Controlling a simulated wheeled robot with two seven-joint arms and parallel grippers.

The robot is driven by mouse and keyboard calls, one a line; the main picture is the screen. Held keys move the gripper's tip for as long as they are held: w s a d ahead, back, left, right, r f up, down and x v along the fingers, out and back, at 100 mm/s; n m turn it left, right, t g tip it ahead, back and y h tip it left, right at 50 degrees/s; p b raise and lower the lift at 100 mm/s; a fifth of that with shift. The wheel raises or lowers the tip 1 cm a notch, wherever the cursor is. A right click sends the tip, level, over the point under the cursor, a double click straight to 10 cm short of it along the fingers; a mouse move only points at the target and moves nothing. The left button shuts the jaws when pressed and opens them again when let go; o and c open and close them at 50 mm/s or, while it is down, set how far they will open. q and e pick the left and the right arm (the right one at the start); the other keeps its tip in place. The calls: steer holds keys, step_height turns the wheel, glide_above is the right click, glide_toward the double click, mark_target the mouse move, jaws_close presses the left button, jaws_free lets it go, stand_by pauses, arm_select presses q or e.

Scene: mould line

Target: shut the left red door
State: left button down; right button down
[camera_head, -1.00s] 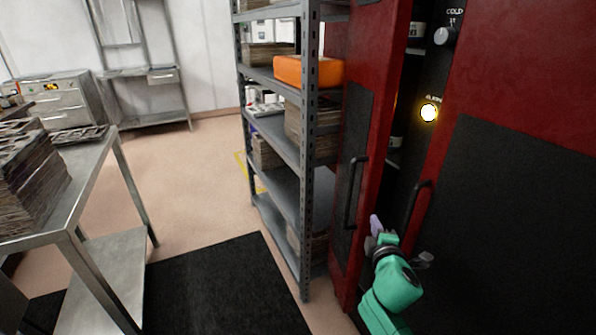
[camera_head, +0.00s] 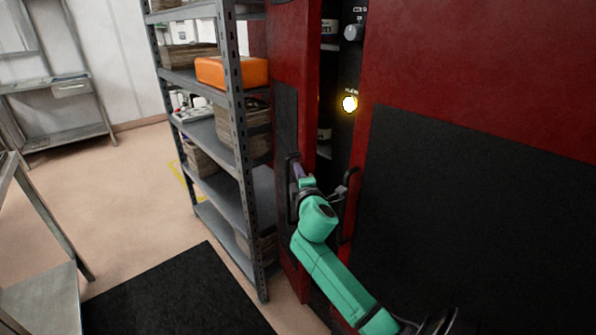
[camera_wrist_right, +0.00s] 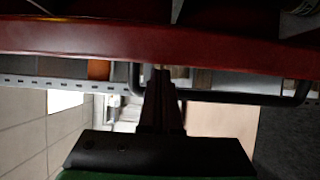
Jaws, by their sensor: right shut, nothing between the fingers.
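The left red door (camera_head: 299,60), with a black lower panel, stands ajar in the head view; a dark gap shows between it and the right red door (camera_head: 470,80). Its black bar handle (camera_head: 292,205) is partly hidden by my right gripper (camera_head: 298,172). That gripper is shut and empty, at the left door's handle and free edge. In the right wrist view its dark fingers (camera_wrist_right: 161,75) point at the red door edge (camera_wrist_right: 80,38) and cross in front of the handle bar (camera_wrist_right: 235,98). I cannot tell whether they touch. My left gripper is not in view.
Inside the gap are a knob (camera_head: 354,32) and a glowing lamp (camera_head: 349,104). A grey shelf rack (camera_head: 236,130) with an orange box (camera_head: 232,72) stands close left of the door. A black mat (camera_head: 175,300) lies on open floor. A metal table (camera_head: 45,300) is at far left.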

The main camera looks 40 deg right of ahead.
mark_target(313, 166)
steer(key=d, duration=0.1)
steer(key=s+d, duration=0.1)
steer(key=d, duration=0.1)
steer(key=d+p, duration=0.1)
steer(key=d, duration=0.1)
steer(key=shift+s+d, duration=0.1)
steer(key=shift+s, duration=0.25)
